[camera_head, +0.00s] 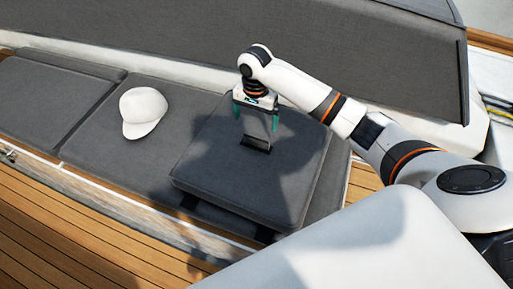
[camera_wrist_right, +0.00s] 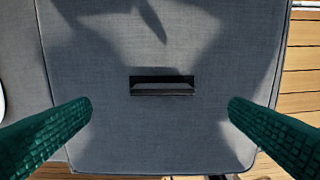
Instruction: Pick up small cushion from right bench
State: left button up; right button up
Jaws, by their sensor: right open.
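The small cushion (camera_head: 232,185) is a dark grey square pad lying flat on the right bench (camera_head: 92,150). A black strap handle (camera_head: 257,143) sits on its top face. In the right wrist view the cushion (camera_wrist_right: 160,130) fills most of the picture, with the handle (camera_wrist_right: 162,86) near the middle. My right gripper (camera_head: 256,128) is above the cushion, over the handle, pointing down. Its green fingers (camera_wrist_right: 160,115) are open and wide apart, on either side of the handle, with nothing between them. I cannot tell the exact height above the cushion. My left gripper is not in view.
A white cap (camera_head: 142,112) lies on the bench left of the cushion. A grey backrest (camera_head: 370,50) rises behind the bench. Teak deck (camera_head: 70,235) runs along the front. Ropes (camera_head: 498,108) show at the right edge.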

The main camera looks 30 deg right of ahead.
aim_at(257, 138)
notch_tip(257, 138, down, 10)
jog(key=shift+s+d, duration=0.1)
jog(key=shift+s, duration=0.05)
jog(key=shift+r, duration=0.1)
jog(key=c, duration=1.9)
